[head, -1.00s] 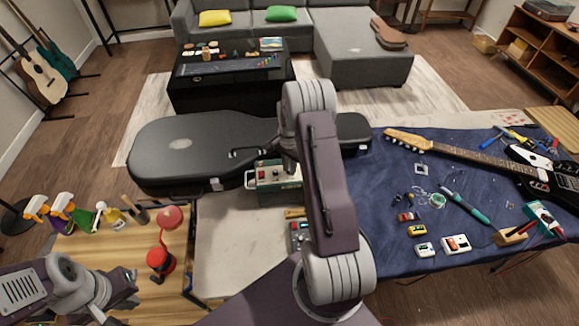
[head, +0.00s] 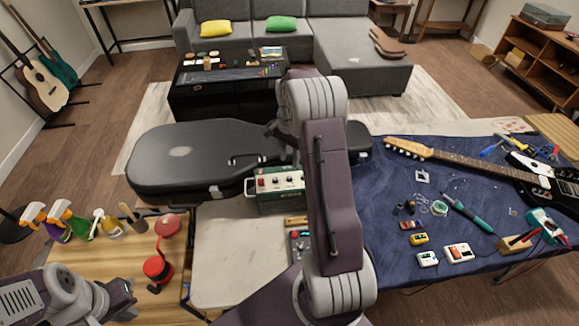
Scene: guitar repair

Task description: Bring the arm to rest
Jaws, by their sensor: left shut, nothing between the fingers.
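My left gripper (head: 127,300) is low at the left, over the front of the wooden side bench (head: 75,258). It is shut and empty, apart from the red-topped item behind it. My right arm rises through the middle of the view and hides part of what lies behind it. Only a dark part of my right gripper (head: 273,129) shows beside the upper arm, in front of the black guitar case (head: 165,180). Its fingers are mostly hidden, so I cannot tell whether it is open.
Spray bottles (head: 78,221) and a red lamp-like item (head: 157,268) stand on the side bench. A green box with knobs (head: 277,184) is behind the pale worktop (head: 235,250). An electric guitar (head: 480,165), tools and small boxes lie on the blue mat (head: 385,215).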

